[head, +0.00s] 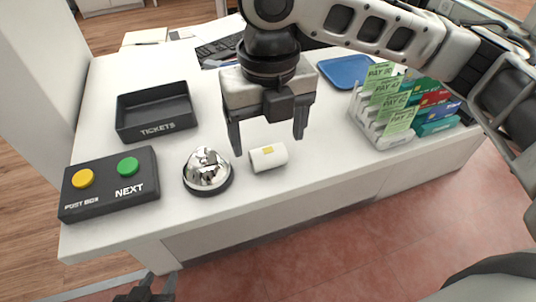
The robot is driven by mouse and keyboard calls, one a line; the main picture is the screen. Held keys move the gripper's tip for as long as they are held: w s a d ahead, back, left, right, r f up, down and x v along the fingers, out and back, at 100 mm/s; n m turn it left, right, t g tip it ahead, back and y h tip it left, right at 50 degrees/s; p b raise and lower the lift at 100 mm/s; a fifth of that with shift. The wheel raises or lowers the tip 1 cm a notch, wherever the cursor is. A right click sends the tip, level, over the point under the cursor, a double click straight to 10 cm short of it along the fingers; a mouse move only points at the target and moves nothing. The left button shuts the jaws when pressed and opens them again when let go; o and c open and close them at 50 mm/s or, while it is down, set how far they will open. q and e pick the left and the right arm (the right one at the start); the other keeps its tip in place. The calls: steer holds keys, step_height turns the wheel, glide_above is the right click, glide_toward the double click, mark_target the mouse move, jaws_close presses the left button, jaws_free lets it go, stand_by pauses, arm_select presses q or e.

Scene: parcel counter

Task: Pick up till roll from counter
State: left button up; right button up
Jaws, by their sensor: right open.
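No contact with the roll shows, and the exact height gap is hard to judge. My left gripper (157,284) is low at the bottom left, in front of the counter, partly cut off by the frame edge; its jaw state is unclear.
The bell (207,172) stands close left of the roll. Further left are the button box (108,184) and the black tickets tray (155,110). A card rack (383,130) and blue tray (345,70) are to the right. The counter right of the roll is clear.

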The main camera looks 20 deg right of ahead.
mark_target(268, 150)
steer(key=f, duration=0.5)
steer(key=shift+w, duration=0.2)
steer(key=shift+r, duration=0.1)
steer(key=c, duration=1.1)
steer(key=shift+o, duration=0.2)
steer(key=shift+r, duration=0.15)
